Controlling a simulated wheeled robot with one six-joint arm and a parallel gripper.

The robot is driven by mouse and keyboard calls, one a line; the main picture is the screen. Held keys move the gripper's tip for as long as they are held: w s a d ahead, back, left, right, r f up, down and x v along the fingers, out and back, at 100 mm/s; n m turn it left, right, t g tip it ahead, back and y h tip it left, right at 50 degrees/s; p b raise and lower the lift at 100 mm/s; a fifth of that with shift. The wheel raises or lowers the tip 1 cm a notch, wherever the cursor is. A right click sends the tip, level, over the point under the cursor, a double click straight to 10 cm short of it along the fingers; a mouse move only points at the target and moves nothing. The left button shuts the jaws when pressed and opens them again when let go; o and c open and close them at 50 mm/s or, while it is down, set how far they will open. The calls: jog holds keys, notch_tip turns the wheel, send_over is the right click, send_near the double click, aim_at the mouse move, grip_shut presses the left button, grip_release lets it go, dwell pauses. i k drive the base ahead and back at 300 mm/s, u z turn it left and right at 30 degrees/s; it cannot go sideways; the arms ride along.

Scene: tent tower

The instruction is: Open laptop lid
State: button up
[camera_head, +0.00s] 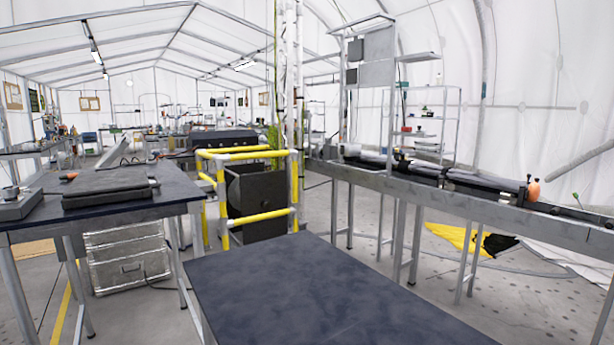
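A dark, flat, closed slab (108,189) lies on the left table (180,188). It looks like it could be a closed laptop or case, but I cannot tell which. A thin grey panel (113,152) stands tilted behind it, and its kind is unclear. No other laptop is plain to see. My gripper is not in view.
A bare dark table (320,290) fills the near foreground. A grey box device (14,205) stands on the left table. Yellow and white railing (262,215) surrounds a black box (258,195) in the middle. A long metal bench (480,205) runs along the right.

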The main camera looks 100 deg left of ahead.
aim_at(83, 184)
jog(key=i, duration=1.35)
jog(key=u, duration=2.35)
jog(key=i, duration=3.3)
jog(key=u, duration=2.4)
jog(key=i, duration=1.65)
jog(key=u, duration=0.05)
